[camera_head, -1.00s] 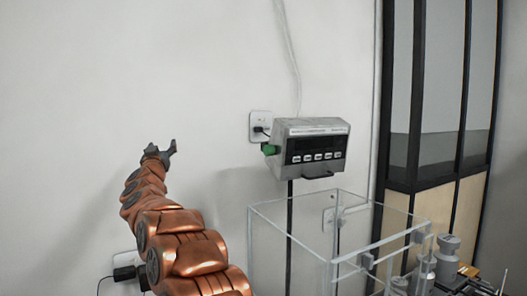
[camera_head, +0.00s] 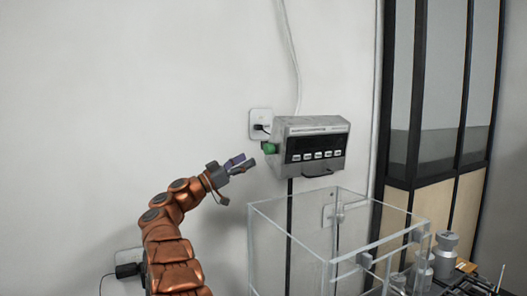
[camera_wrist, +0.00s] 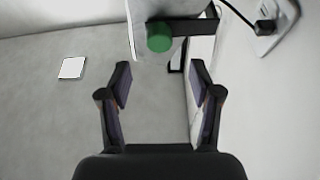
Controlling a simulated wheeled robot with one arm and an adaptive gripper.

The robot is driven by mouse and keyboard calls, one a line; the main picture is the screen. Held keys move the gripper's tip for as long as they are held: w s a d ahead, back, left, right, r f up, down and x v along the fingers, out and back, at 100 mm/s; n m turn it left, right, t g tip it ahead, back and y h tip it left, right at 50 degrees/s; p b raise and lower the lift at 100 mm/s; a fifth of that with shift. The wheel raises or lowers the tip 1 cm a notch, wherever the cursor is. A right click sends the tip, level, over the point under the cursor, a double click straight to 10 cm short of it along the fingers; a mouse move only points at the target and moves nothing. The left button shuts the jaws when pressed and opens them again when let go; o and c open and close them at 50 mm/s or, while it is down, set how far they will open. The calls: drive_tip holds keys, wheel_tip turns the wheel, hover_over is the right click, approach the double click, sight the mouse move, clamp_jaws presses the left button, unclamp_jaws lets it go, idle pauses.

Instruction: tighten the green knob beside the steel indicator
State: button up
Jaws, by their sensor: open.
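The steel indicator (camera_head: 312,145) is a grey box with a dark display and a row of buttons, held on a dark post in front of the wall. The green knob (camera_head: 269,148) sticks out from its left side. In the wrist view the green knob (camera_wrist: 160,37) lies ahead of the fingertips, near the top middle, against the pale indicator side. My gripper (camera_head: 246,163) is left of the knob and slightly lower, apart from it. It is open and empty; its two fingers (camera_wrist: 160,78) show spread in the wrist view.
A wall socket (camera_head: 260,122) with a black plug is just behind and left of the indicator. A clear glass box (camera_head: 300,235) stands below it. Steel weights (camera_head: 445,255) are at the lower right. The wall area at left is free.

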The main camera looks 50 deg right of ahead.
sight(265, 149)
drive_tip(key=p+x, duration=0.2)
drive_tip(key=x, duration=0.4)
drive_tip(key=shift+s+d+r, duration=0.2)
drive_tip(key=shift+d+r, duration=0.05)
drive_tip(key=shift+r, duration=0.05)
drive_tip(key=shift+s+d+p, duration=0.15)
drive_tip(key=shift+d+p, duration=0.2)
drive_tip(key=shift+d, duration=0.15)
drive_tip(key=shift+r, duration=0.15)
drive_tip(key=c, duration=1.1)
